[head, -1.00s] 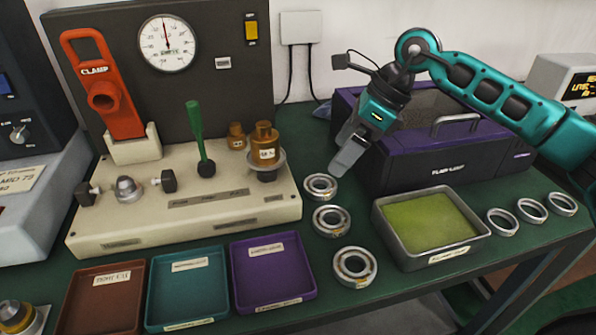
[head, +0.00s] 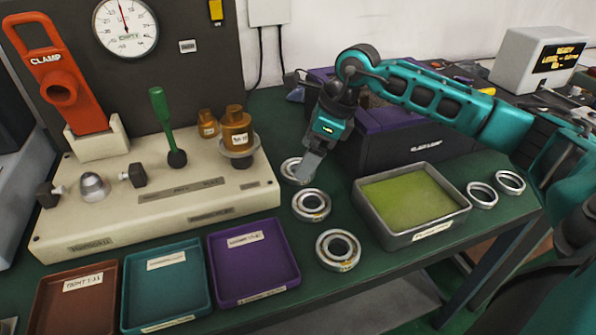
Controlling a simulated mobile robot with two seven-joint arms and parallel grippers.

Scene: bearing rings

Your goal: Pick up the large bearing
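Three steel bearings stand in a row on the green bench: a far one (head: 289,172), a middle one (head: 324,207) and a near one (head: 353,254). The near one looks biggest, but it is also closest to the camera, so I cannot be sure which is the large bearing. My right gripper (head: 306,172) points down at the far bearing and covers part of its right side. Its fingers overlap in this view, so their gap and any contact with the bearing are hidden. My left gripper is out of view.
The cream test rig (head: 110,222) is left of the bearings. Brown (head: 75,308), teal (head: 165,285) and purple (head: 253,265) trays lie in front. A metal pan with a green pad (head: 412,205) and two thin rings (head: 482,195) are right; a purple-black case (head: 420,148) is behind.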

